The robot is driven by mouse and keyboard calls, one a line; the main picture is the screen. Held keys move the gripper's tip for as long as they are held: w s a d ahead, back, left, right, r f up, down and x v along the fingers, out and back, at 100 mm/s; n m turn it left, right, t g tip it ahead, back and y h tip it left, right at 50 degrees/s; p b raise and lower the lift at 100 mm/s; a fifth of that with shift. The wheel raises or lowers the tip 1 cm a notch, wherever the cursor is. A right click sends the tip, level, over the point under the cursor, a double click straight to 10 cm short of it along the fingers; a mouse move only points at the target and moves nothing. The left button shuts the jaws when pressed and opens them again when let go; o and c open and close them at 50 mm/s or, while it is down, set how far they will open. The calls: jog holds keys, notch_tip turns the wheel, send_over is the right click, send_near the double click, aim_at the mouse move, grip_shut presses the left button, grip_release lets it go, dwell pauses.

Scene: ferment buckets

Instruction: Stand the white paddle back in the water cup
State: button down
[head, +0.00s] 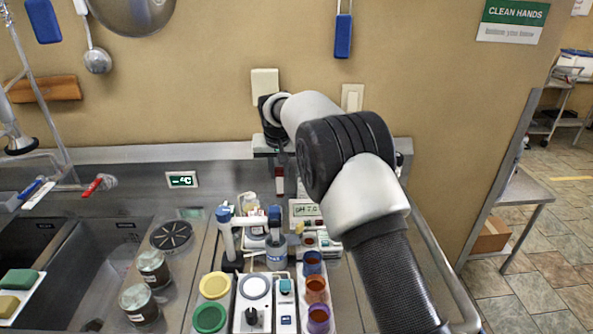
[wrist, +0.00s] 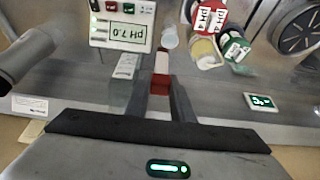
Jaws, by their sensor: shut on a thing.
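My gripper (head: 279,164) points down near the back wall and is shut on a slim thing with a white part and a dark red part, which I take for the white paddle (head: 279,173). In the wrist view the paddle (wrist: 162,62) sits between my fingertips (wrist: 160,92), its red part nearest them and its white part reaching beyond. A small translucent cup (wrist: 170,38), likely the water cup, stands just past and right of the paddle there, apart from it. I cannot make out whether the paddle touches anything below.
A pH meter reading 7.0 (wrist: 123,30) stands beside the paddle. Bottles labelled pH 4 (wrist: 206,18) and pH 7 (wrist: 233,42) stand close to the cup. In the head view, orange and purple cups (head: 316,290) and a yellow-lidded jar (head: 214,285) crowd the front. Sinks lie left.

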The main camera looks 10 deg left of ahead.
notch_tip(320, 180, down, 11)
jog(key=a+b, duration=0.1)
jog(key=b, duration=0.5)
jog(key=shift+w+a, duration=0.4)
jog(key=shift+w, duration=0.05)
jog(key=shift+r, duration=0.1)
jog(key=c, duration=1.5)
grip_release()
jog(key=shift+o, duration=0.6)
jog(key=o, duration=0.4)
